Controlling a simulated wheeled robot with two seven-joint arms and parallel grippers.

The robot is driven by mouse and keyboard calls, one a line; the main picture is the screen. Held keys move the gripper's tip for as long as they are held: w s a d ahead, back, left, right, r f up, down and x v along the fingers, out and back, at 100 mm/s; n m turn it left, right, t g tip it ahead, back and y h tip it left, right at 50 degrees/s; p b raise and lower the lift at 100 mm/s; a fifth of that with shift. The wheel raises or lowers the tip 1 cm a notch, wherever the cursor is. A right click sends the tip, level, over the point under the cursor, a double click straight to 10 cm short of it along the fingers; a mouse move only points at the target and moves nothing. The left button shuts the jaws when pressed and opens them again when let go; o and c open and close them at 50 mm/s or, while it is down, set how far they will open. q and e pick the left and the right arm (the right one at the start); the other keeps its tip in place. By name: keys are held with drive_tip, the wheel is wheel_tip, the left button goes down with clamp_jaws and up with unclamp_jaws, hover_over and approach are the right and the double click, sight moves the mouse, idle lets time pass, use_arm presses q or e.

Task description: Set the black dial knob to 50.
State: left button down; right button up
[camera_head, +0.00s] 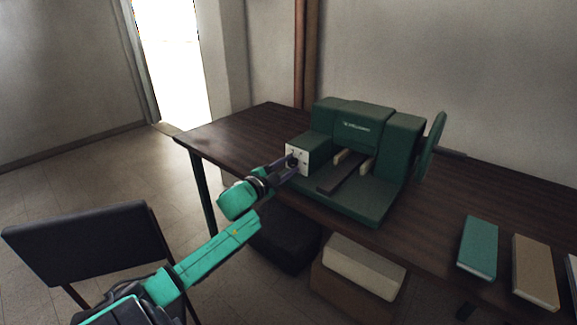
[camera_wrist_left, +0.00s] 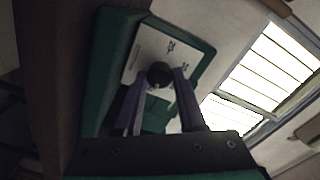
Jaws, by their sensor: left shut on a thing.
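The black dial knob (camera_wrist_left: 159,74) sits on a white dial plate (camera_wrist_left: 150,52) with dark markings, too small to read. The plate is on the left end of a green machine (camera_head: 365,130), and it also shows in the head view (camera_head: 303,152). My left gripper (camera_wrist_left: 160,80) is shut on the knob, one finger on each side of it. In the head view my left gripper (camera_head: 292,164) reaches the plate from the left and hides most of the knob. The dial setting cannot be read. My right gripper is not in view.
The machine stands on a dark wooden table (camera_head: 240,125) with a handwheel (camera_head: 433,140) on its right. A green book (camera_head: 478,247) and a tan book (camera_head: 535,272) lie at the right. A chair (camera_head: 85,240) is at the left; boxes (camera_head: 362,266) sit below the table.

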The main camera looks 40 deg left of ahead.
use_arm(q)
drive_tip(key=shift+m, duration=0.4)
drive_tip(key=c, duration=0.5)
unclamp_jaws()
drive_tip(key=s, duration=1.4)
drive_tip(key=shift+s+d, duration=0.2)
drive_tip(key=shift+s, duration=0.1)
